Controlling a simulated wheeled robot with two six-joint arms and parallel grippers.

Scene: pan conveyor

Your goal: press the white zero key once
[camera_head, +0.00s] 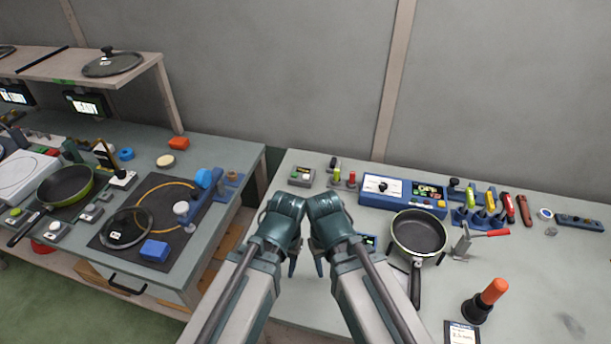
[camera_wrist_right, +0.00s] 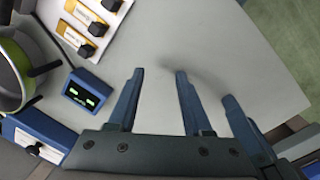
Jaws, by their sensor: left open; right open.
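A long blue control box (camera_head: 402,194) stands at the back of the right table, with a white panel, a black knob, a lit display and small coloured keys. Labels are too small to read, so I cannot tell which key is the white zero key. My left gripper (camera_head: 292,268) and right gripper (camera_head: 318,266) hang side by side at the table's near left edge, fingers down, apart from both boxes. The right gripper's fingers (camera_wrist_right: 158,75) are apart and empty.
A dark frying pan (camera_head: 420,234) sits right of my arms, near a small blue display box (camera_wrist_right: 88,92). The left table (camera_head: 217,134) holds pans, lids and blocks. A gap separates the tables.

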